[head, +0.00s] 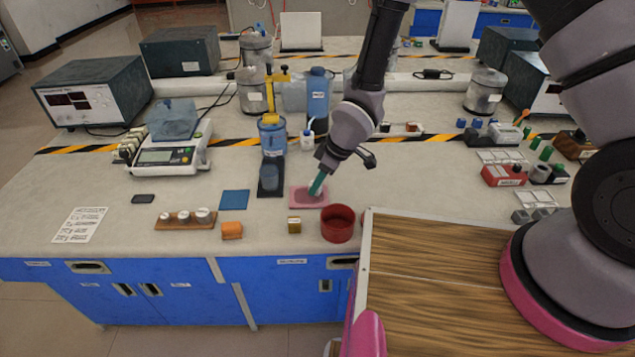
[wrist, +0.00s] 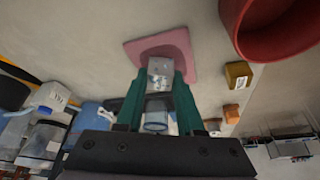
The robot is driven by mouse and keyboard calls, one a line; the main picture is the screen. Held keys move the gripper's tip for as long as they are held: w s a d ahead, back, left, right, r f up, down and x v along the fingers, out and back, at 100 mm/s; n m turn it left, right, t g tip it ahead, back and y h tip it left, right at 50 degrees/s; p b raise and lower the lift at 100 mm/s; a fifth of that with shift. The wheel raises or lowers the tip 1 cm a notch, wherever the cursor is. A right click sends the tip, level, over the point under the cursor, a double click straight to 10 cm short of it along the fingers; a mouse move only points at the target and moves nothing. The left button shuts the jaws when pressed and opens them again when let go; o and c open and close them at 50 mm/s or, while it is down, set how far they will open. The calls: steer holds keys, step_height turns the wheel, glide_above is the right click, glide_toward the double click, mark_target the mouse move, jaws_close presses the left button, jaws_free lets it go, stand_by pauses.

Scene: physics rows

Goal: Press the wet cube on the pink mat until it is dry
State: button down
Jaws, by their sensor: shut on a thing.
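The pink mat (head: 297,203) lies flat on the bench left of the red bowl; in the wrist view the mat (wrist: 183,43) is ahead of the fingertips. My gripper (head: 317,186) points down at the mat with its green fingers. In the wrist view my gripper (wrist: 160,78) is shut on a small pale grey, speckled cube (wrist: 160,66). The cube sits over the mat, at or very near its surface; I cannot tell if it touches. Whether the cube is wet cannot be seen. In the head view the fingers mostly hide it.
A red bowl (head: 337,226) stands just right of the mat. A small brown-yellow block (head: 294,225), an orange block (head: 232,230) and a blue mat (head: 235,199) lie nearby. A dark tray (head: 270,188) with a bottle stands left.

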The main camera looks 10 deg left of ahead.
steer(key=shift+f, duration=0.75)
stand_by(1.1)
steer(key=shift+r, duration=0.15)
steer(key=shift+s+a+r, duration=0.1)
steer(key=shift+a+r, duration=0.2)
steer(key=shift+r, duration=0.3)
steer(key=shift+f, duration=0.75)
stand_by(1.2)
steer(key=shift+d, duration=0.1)
steer(key=shift+d+r, duration=0.25)
steer(key=shift+r, duration=0.45)
steer(key=shift+r, duration=0.1)
